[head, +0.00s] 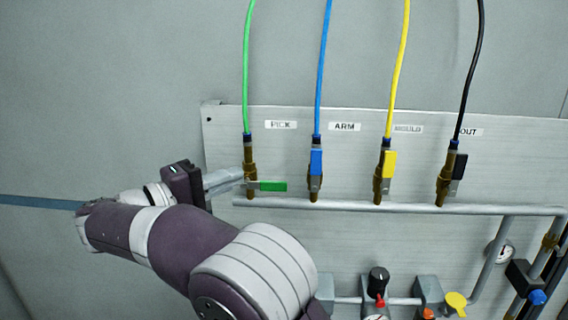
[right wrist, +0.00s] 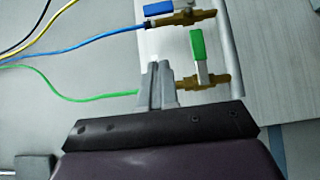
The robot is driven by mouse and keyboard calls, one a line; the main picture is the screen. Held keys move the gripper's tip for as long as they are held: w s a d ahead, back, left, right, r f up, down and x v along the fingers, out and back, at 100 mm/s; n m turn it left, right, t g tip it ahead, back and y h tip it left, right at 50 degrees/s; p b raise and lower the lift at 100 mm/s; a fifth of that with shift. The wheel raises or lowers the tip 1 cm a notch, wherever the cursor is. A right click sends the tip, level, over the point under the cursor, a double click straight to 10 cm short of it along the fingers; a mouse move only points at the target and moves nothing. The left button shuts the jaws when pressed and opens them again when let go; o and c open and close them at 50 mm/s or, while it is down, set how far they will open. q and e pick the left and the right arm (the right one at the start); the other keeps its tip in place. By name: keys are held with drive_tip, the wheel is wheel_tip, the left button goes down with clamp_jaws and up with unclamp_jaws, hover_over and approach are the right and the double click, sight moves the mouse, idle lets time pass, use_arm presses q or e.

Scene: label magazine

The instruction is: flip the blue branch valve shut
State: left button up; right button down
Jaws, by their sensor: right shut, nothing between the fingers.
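The blue branch valve (head: 314,182) is on the panel under the blue hose, below the ARM label. Its blue handle (head: 316,162) points up, in line with the hose; in the right wrist view the blue handle (right wrist: 158,8) lies along its brass body. My right gripper (head: 238,178) is shut and empty, with its fingertips beside the green valve (head: 250,180), left of the blue one. In the right wrist view the fingers (right wrist: 158,72) are together, next to the green valve's body; I cannot tell whether they touch it. My left gripper is not in view.
The green handle (head: 272,186) lies crosswise, towards the blue valve. The yellow handle (head: 390,163) and black handle (head: 459,166) point up. A grey manifold pipe (head: 400,209) runs below the valves. Knobs and a gauge (head: 500,252) sit lower right. The wall above the panel is clear except for hoses.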

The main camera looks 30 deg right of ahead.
drive_tip(key=p, duration=0.3)
approach(316, 162)
drive_tip(key=w+d, duration=0.2)
drive_tip(key=w, duration=0.3)
drive_tip(key=d, duration=0.1)
drive_tip(key=s+d, duration=0.1)
drive_tip(key=s+d+p, duration=0.1)
drive_tip(key=shift+d+r, duration=0.2)
drive_tip(key=shift+d, duration=0.1)
drive_tip(key=shift+w, duration=0.1)
